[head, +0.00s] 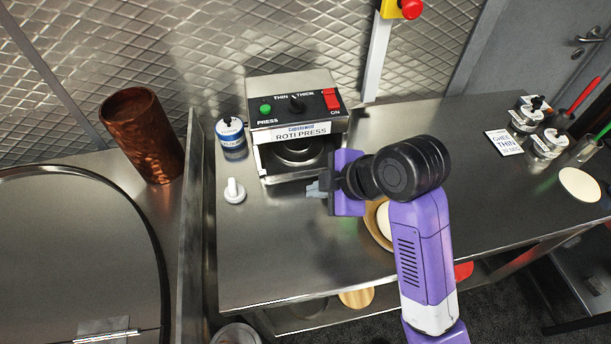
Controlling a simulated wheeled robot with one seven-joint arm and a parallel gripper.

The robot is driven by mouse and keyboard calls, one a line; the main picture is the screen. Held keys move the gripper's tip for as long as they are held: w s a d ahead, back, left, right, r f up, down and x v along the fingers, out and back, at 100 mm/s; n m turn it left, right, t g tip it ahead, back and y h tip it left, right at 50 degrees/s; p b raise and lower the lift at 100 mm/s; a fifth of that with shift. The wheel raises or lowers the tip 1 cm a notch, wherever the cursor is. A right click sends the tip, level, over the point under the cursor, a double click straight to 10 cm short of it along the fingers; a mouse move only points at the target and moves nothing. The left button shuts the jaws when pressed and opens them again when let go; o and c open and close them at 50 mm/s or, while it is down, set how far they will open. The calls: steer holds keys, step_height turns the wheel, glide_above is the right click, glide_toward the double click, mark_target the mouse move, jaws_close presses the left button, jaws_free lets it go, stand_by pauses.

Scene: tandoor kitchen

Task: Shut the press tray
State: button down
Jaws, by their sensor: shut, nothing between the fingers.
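The roti press (298,131) is a steel box with a black control panel, standing at the back of the counter. Its press tray (275,180) shows low at the front under the panel, with a dark round plate (298,150) inside. The tray appears to stick out a little toward me; its right part is hidden by my arm. My gripper (314,188) is shut and empty, at the tray's front right, with its fingers pointing left. I cannot tell whether the fingers touch the tray.
A blue and white can (231,138) and a white knobbed object (234,191) stand left of the press. A board with pale dough (383,222) lies partly behind my arm. A copper vessel (142,134) stands far left. Small jars (547,143) stand right. The counter's front left is clear.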

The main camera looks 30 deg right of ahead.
mark_target(294, 165)
steer(key=x, duration=0.3)
steer(key=shift+w+a+f, duration=0.1)
steer(key=shift+f, duration=0.15)
steer(key=shift+w+d+r+p, duration=0.1)
steer(key=shift+w+d+p, duration=0.15)
steer(key=shift+w, duration=0.35)
steer(key=shift+w+d+r+p, duration=0.1)
steer(key=shift+w+d+p, duration=0.1)
steer(key=shift+w, duration=0.45)
steer(key=shift+w+d+f, duration=0.15)
steer(key=shift+w, duration=0.55)
steer(key=shift+w+d, duration=0.25)
steer(key=shift+w, duration=0.45)
steer(key=shift+w+d, duration=0.25)
steer(key=shift+w, duration=0.45)
steer(key=shift+w+d, duration=0.2)
steer(key=shift+w, duration=0.5)
